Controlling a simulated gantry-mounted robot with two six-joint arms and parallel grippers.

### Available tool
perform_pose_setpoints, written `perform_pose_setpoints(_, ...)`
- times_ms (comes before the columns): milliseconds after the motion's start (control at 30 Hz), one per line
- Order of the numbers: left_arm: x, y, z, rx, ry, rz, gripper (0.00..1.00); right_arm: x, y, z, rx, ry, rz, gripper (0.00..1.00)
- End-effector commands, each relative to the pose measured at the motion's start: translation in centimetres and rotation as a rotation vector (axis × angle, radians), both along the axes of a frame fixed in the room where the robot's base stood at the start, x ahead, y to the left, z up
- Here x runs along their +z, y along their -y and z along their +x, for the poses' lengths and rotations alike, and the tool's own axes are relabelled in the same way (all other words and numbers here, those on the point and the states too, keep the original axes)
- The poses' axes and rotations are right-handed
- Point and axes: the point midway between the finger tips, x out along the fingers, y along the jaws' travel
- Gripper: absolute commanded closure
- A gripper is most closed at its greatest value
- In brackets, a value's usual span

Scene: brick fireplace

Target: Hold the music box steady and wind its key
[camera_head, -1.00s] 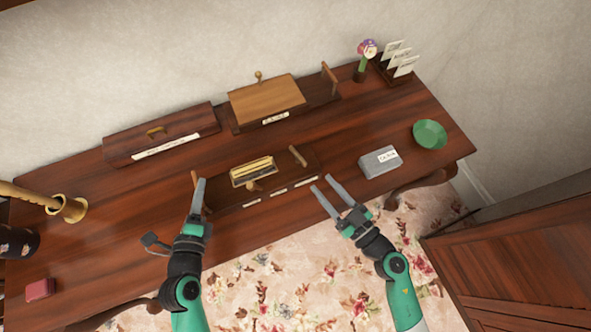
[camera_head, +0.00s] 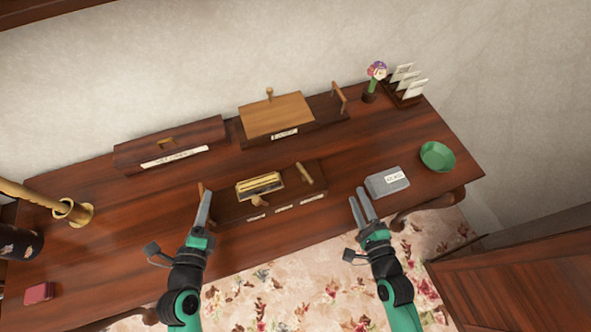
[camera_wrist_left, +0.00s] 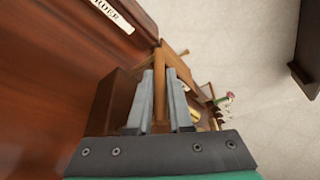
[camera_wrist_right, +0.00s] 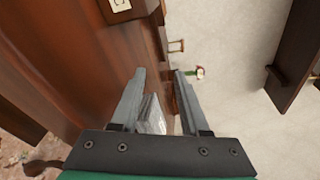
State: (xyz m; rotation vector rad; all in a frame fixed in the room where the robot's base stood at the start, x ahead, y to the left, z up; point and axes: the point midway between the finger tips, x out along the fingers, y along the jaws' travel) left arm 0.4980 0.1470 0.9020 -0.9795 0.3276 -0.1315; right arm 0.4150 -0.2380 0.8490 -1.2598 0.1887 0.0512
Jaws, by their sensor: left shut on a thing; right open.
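The music box (camera_head: 231,211) is a dark wooden box near the table's front edge, with a gold mechanism (camera_head: 260,187) on top, white labels and a round wooden knob, perhaps its key (camera_head: 259,202), on its front. A wooden upright stands at each end. My left gripper (camera_head: 206,200) is shut on the left wooden upright (camera_wrist_left: 171,73), which shows between its fingers in the left wrist view (camera_wrist_left: 160,80). My right gripper (camera_head: 360,194) is open and empty, right of the music box and just left of the grey labelled box (camera_head: 386,181).
A green bowl (camera_head: 437,156) sits at the right. Behind are a lidded wooden box (camera_head: 277,115), a long dark box (camera_head: 165,145), a flower (camera_head: 375,75) and a card rack (camera_head: 405,88). A brass object (camera_head: 75,212) and red box (camera_head: 39,292) are at left.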

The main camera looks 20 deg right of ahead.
Motion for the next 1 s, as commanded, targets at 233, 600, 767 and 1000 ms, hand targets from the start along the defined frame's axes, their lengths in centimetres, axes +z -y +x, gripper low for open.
perform_pose_setpoints(233,0.0,0.0,0.0,0.0,0.0,0.0,1.0,-0.5,-5.0,-0.3,0.095,-0.053,0.673,0.55)
perform_pose_setpoints(600,0.0,0.0,0.0,0.0,0.0,0.0,1.0,3.6,-8.5,-0.8,0.219,-0.017,1.258,0.55)
perform_pose_setpoints(767,0.0,0.0,0.0,0.0,0.0,0.0,1.0,3.9,-8.4,-0.7,0.22,-0.011,1.28,0.55)
perform_pose_setpoints(1000,0.0,0.0,0.0,0.0,0.0,0.0,1.0,3.9,-9.4,2.1,0.224,-0.01,1.277,0.55)
